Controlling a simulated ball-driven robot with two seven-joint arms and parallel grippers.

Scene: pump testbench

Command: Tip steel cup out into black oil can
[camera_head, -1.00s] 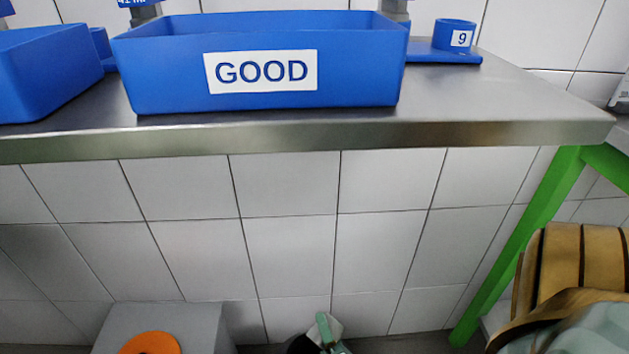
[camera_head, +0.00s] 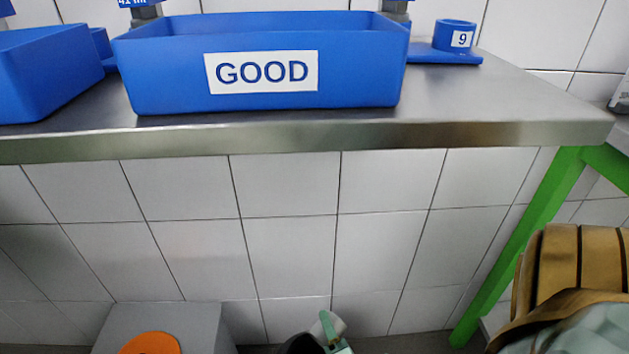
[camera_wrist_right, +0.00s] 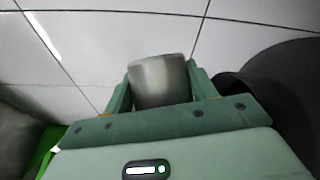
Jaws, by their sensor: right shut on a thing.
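The steel cup (camera_wrist_right: 160,82) is a plain grey metal cylinder between the two green fingers of my right gripper (camera_wrist_right: 158,74) in the right wrist view. The gripper is shut on it. In the head view, the right gripper (camera_head: 329,328) shows only in part at the bottom edge, with the cup (camera_head: 339,323) beside its finger. A black rounded thing, which looks like the black oil can (camera_head: 301,344), is cut off just left of the gripper. It also shows large and dark at the right of the wrist view (camera_wrist_right: 292,88). The cup's contents are hidden. My left gripper is out of view.
A steel bench (camera_head: 480,135) carries a blue GOOD bin (camera_head: 160,80), another blue bin (camera_head: 40,75) and a blue holder marked 9 (camera_head: 445,38). A grey box with an orange disc (camera_head: 151,343) stands low left. A green leg (camera_head: 515,240) is at the right.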

